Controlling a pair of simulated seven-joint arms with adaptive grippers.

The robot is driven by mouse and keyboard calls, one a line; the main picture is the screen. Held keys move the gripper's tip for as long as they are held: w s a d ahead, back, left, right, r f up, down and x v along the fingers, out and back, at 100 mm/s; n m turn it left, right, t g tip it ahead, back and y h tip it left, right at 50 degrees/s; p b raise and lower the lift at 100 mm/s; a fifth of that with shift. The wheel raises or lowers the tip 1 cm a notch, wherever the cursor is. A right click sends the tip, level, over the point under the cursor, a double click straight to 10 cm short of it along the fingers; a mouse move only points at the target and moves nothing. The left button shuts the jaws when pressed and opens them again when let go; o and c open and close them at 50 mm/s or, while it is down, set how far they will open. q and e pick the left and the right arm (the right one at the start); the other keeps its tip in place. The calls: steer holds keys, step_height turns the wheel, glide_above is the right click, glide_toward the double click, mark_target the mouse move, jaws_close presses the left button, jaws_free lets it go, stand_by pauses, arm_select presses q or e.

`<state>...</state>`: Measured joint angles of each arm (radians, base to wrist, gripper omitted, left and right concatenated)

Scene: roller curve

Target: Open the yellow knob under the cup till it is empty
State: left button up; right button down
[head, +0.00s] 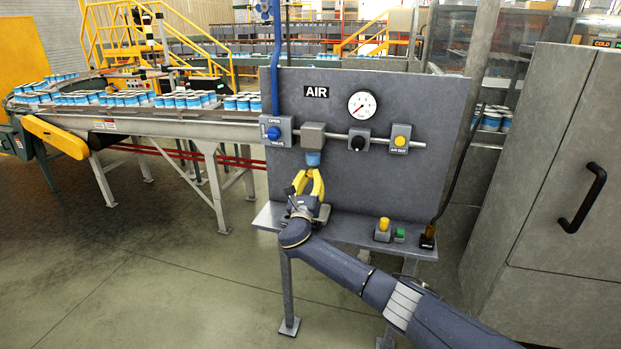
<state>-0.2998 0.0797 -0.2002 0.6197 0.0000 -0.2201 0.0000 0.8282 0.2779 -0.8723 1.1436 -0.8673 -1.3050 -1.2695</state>
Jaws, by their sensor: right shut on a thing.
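The cup (313,158) is a small blue bowl hanging under a grey block (313,135) on the air panel. The yellow knob (309,172) shows as a small yellow-orange bit directly below the cup, mostly hidden by my fingers. My right gripper (309,178) has yellow fingers pointing up, one on each side of the knob, and is shut on it. Its arm comes in from the lower right, over the front of the grey shelf. The liquid level in the cup is too small to tell. My left gripper is not in view.
The panel (413,185) carries a gauge (362,105), a blue valve knob (273,132), a black knob (358,143) and a yellow knob on the right box (400,141). The shelf (350,228) below holds small buttons. A conveyor (180,126) with cans stands left; a grey cabinet (545,150) stands right.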

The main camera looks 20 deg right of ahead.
steer(key=m+g+h, duration=0.1)
steer(key=m, duration=0.1)
steer(key=m+h, duration=0.1)
steer(key=m, duration=0.2)
steer(key=m+g+h, duration=0.1)
steer(key=m, duration=0.2)
steer(key=shift+f+g+h, duration=0.1)
steer(key=shift+g+h, duration=0.2)
steer(key=shift+h, duration=0.1)
steer(key=c, duration=1.1)
jaws_free()
steer(key=v, duration=1.2)
steer(key=shift+o, duration=0.2)
